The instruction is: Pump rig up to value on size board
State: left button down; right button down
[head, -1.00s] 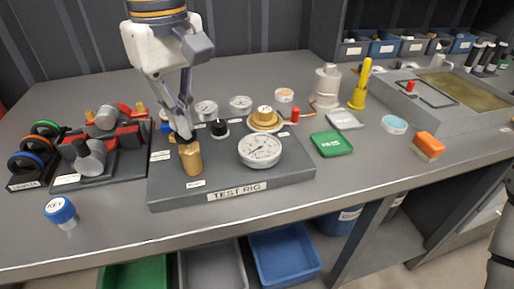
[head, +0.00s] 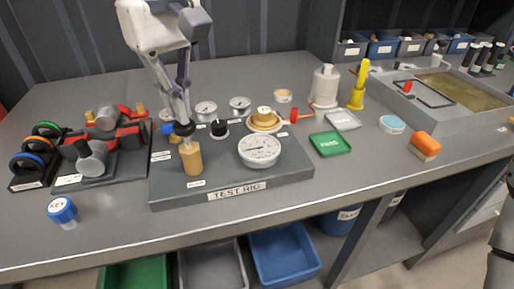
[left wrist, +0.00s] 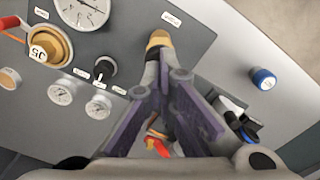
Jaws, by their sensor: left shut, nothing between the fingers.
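The grey test rig (head: 160,196) stands on the bench. A brass cylinder (head: 193,160) stands upright at its front left; its brass end also shows in the left wrist view (left wrist: 158,40). My left gripper (head: 183,130) is shut and empty, with its dark tips at the cylinder's top; whether they touch I cannot tell. In the left wrist view the gripper (left wrist: 164,75) points at the same end. The large white dial gauge (head: 260,151) is right of the cylinder; its figures are too small to read. A brass cap (head: 264,115) behind it reads 35 in the wrist view (left wrist: 48,43). My right gripper is out of view.
Small gauges (head: 206,110) and a black knob (head: 219,128) sit behind the cylinder. A fittings stand (head: 70,182) is left, with a blue-capped KEY pot (head: 62,210) in front. A green PASS tray (head: 331,144) and orange brush (head: 425,145) are right. The front bench strip is mostly clear.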

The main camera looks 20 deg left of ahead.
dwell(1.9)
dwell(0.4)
pick_arm(q)
jog(key=shift+f, duration=1.75)
jog(key=shift+r, duration=1.8)
jog(key=shift+f, duration=0.1)
jog(key=shift+f, duration=1.7)
jog(key=shift+r, duration=1.8)
